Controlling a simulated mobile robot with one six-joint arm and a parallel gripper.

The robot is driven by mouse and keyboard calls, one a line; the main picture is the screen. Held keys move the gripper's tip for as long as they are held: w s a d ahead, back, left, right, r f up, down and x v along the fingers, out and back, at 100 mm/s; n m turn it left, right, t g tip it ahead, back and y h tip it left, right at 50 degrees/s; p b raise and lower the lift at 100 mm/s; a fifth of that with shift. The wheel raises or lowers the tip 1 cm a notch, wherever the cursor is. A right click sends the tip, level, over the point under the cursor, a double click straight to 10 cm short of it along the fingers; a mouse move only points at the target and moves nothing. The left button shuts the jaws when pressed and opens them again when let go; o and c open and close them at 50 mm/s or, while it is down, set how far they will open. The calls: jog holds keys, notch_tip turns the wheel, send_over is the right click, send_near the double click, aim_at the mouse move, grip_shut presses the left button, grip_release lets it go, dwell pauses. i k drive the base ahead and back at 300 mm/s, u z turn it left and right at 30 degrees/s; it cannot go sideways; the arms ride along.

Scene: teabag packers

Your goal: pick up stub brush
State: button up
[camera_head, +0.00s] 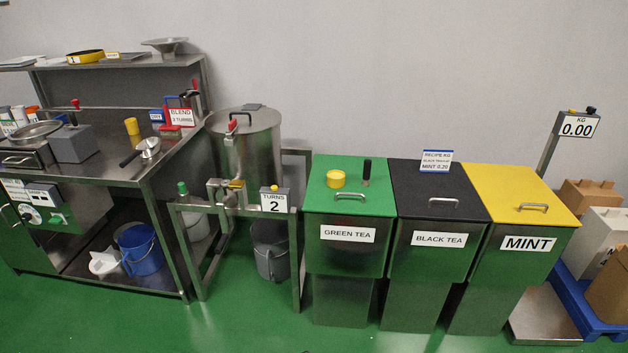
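No brush is labelled, and I cannot tell for certain which thing is the stub brush. A small upright piece with a black handle (367,168) stands on the green lid of the green tea bin (318,196), right of a round yellow piece (336,179); it may be the brush, but its lower end is too small to make out. A small red block-like thing (169,131) lies on the steel bench at the left, below the blend sign; its kind is unclear too. My gripper is not in view.
Black tea (405,190) and mint (505,185) bins stand right of the green one. A steel vessel (262,150) on a frame stands left of it. A scale display (577,126) and boxes are far right. Green floor (250,325) is clear in front.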

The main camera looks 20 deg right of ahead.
aim_at(368, 163)
jog(key=u, duration=0.15)
jog(key=k, duration=0.25)
jog(key=u, duration=0.85)
jog(key=k, duration=0.8)
jog(key=u, duration=0.55)
jog(key=k, duration=0.5)
jog(key=z, duration=0.35)
jog(key=i, duration=0.7)
jog(key=z, duration=0.8)
jog(key=i, duration=1.55)
jog(key=u, duration=0.15)
